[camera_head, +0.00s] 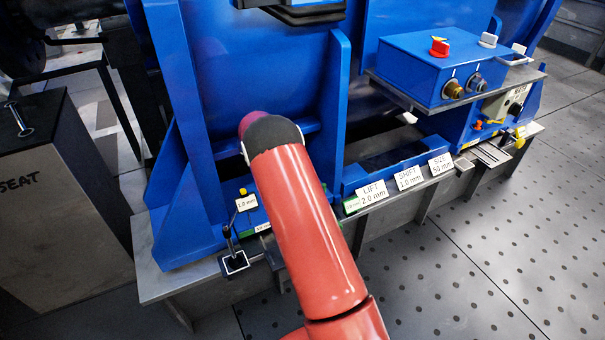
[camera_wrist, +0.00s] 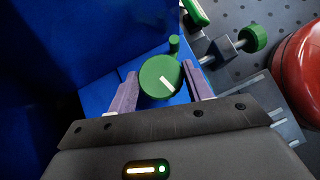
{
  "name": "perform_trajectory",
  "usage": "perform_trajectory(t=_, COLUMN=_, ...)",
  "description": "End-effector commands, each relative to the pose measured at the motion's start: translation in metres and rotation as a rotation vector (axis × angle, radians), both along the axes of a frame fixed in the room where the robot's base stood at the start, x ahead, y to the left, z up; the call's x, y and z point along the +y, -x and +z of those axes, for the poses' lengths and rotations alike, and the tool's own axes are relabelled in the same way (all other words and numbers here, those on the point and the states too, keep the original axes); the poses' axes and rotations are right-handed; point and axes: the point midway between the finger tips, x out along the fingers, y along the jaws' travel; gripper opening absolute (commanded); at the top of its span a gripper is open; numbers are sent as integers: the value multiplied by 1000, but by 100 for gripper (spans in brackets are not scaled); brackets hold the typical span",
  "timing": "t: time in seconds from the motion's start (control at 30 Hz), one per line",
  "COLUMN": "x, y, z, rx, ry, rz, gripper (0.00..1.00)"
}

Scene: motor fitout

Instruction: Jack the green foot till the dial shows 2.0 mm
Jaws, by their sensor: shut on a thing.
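My gripper (camera_wrist: 160,80) is shut on a round green knob (camera_wrist: 158,74) with a white mark pointing down and right, one purple finger on each side. This knob seems to be the green foot's jack screw. In the head view my red arm hides the gripper and the knob. A small white readout (camera_head: 246,201) on a stand at the blue frame's foot seems to read 1.8 mm; its print is tiny. A card (camera_head: 372,192) on the ledge says LIFT 2.0 mm.
Cards for SHIFT 1.0 mm (camera_head: 409,178) and SIZE 50 mm (camera_head: 440,164) stand on the ledge. A second green-capped metal part (camera_wrist: 252,38) lies right of the held knob. A blue box (camera_head: 425,65) with knobs is at upper right. A SEAT cabinet (camera_head: 60,190) stands left. Perforated floor is clear.

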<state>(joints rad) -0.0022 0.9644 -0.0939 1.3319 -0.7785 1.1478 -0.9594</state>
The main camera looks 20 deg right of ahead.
Motion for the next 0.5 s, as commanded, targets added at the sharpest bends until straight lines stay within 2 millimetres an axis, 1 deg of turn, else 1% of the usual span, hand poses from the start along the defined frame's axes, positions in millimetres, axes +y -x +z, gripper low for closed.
perform_trajectory(t=0.03, x=1, y=1, z=-3, rx=2, ry=-4, rz=-7, gripper=27)
perform_trajectory(t=0.47, x=1, y=1, z=-3, rx=3, ry=-4, rz=-15, gripper=27)
perform_trajectory(t=0.5, x=1, y=1, z=-4, rx=3, ry=-4, rz=-15, gripper=52)
